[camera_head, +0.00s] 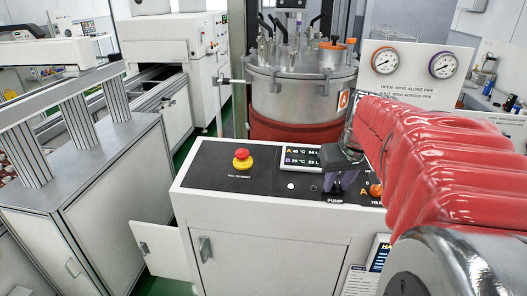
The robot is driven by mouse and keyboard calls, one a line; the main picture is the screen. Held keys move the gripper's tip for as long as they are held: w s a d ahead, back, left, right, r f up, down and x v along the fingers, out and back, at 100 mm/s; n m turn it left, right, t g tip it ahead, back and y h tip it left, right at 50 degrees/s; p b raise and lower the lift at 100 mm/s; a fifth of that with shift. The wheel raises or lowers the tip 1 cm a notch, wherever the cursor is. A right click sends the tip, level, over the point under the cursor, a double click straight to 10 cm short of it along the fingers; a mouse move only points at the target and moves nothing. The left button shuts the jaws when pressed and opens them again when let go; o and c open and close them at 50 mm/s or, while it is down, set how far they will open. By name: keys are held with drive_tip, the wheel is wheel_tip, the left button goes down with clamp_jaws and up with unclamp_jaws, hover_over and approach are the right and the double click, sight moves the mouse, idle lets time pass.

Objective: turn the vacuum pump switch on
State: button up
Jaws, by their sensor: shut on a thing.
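The control panel (225,174) is the black top of a white cabinet. It carries a lettered label, PUMP (335,201), near its right front edge. My gripper (340,183) is dark and points down at the panel just above this label. It is shut on the vacuum pump switch, which the fingers hide almost wholly. I cannot tell which way the switch is turned. My arm, in a red ribbed sleeve, comes in from the right and covers the panel's right end.
A red emergency knob (242,155) on a yellow base stands at the panel's left. A small display (301,158) lies just left of my gripper. An orange-red knob (376,190) is close on its right. A steel vessel (300,95) and two gauges (414,62) stand behind.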

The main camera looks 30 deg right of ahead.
drive_tip(key=m, duration=0.4)
drive_tip(key=shift+w+a+m+g+h, duration=0.1)
drive_tip(key=shift+a+m+g+h, duration=0.05)
drive_tip(key=shift+m+g+h, duration=0.55)
drive_tip(key=shift+m+g, duration=0.1)
drive_tip(key=shift+m, duration=1.6)
drive_tip(key=o, duration=1.1)
drive_tip(key=shift+c, duration=0.2)
drive_tip(key=shift+r, duration=0.1)
drive_tip(key=v, duration=1.3)
drive_tip(key=shift+a+r, duration=0.15)
drive_tip(key=shift+r, duration=0.05)
